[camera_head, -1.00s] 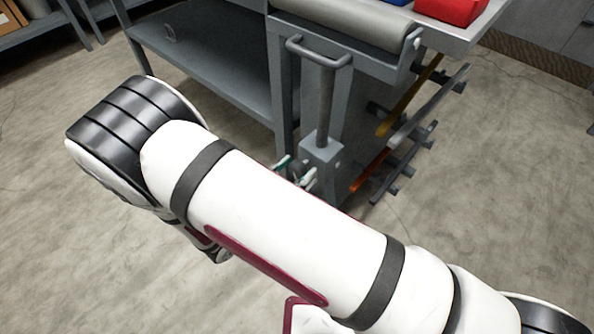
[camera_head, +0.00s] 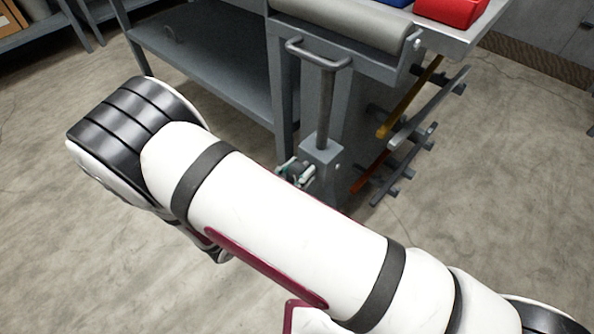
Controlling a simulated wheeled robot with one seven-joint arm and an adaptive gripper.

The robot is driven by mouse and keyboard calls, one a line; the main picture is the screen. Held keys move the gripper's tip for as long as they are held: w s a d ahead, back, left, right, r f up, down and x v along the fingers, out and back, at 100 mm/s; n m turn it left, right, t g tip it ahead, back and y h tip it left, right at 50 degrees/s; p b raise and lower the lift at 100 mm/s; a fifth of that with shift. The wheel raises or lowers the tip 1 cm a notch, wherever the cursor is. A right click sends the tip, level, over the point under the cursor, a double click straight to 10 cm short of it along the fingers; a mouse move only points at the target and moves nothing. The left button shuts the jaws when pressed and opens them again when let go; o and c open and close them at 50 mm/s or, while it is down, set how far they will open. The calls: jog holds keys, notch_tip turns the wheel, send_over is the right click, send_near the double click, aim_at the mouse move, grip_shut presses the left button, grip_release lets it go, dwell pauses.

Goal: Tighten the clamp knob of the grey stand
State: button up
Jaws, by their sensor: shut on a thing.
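The grey stand shows as an upright grey post (camera_head: 326,105) with a loop handle on top and a block (camera_head: 321,158) at its lower end. It is beside the end of the grey workbench. My gripper (camera_head: 296,173) is at the left lower side of the block, with its fingertips on either side of a small dark knob (camera_head: 298,169). It is shut on that knob. My white arm crosses in front, so the rest of my gripper and the foot of the stand are hidden.
The grey bench (camera_head: 205,60) with a lower shelf stands behind. A grey roll (camera_head: 345,25) and a red bin (camera_head: 450,10) are on top. A side rack (camera_head: 405,135) holds several bars to the right. The concrete floor is clear at left and right.

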jog(key=m, duration=0.4)
jog(key=shift+m, duration=0.3)
jog(key=m+b, duration=0.1)
jog(key=m, duration=0.8)
jog(key=shift+m+b, duration=0.4)
jog(key=m+b, duration=0.1)
jog(key=m, duration=0.3)
jog(key=shift+m, duration=0.3)
jog(key=o, duration=1.2)
jog(key=shift+c, duration=0.2)
